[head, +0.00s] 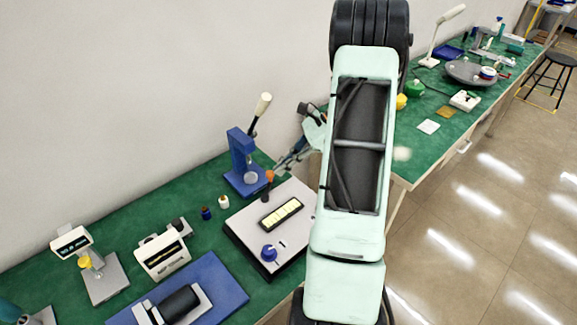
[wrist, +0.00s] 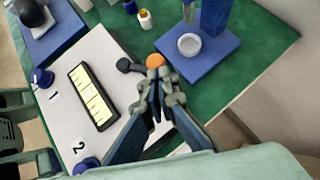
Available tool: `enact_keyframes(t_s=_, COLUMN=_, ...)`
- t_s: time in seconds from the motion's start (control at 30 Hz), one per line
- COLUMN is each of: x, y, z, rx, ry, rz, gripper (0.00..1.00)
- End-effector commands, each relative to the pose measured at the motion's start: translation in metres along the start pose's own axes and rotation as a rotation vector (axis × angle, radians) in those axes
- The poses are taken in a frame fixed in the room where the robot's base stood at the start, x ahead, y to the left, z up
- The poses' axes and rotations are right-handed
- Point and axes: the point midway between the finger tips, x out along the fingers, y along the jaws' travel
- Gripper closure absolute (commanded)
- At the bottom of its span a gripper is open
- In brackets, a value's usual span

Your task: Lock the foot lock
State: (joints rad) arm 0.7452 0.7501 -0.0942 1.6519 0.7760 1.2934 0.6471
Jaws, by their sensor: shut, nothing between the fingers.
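No part in view is labelled as a foot lock, so I cannot tell for sure which one it is. A white panel box (head: 238,228) lies on the green bench, also in the wrist view (wrist: 115,55). At its far edge is a short lever with an orange ball (wrist: 155,60) and a dark round end (wrist: 124,65); the orange ball also shows in the head view (head: 269,176). My gripper (wrist: 160,84) is shut and empty, its tips just short of the orange ball. Whether they touch it is unclear. My arm hides part of the panel in the head view.
The panel has blue knobs (head: 269,253) and a yellow-lit display (head: 281,214). A blue press (head: 243,165) with a raised lever stands behind it, near my gripper.

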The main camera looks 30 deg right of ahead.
Motion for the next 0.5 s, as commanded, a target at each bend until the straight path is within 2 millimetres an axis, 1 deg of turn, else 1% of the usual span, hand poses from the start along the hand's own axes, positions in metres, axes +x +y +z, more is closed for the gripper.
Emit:
enact_keyframes(t_s=0.3, x=0.015, y=-0.017, z=0.015, rx=-0.214, ry=-0.001, rz=0.216, gripper=1.0)
enact_keyframes(t_s=0.5, x=0.025, y=-0.023, z=0.024, rx=-0.336, ry=-0.002, rz=0.337, gripper=1.0)
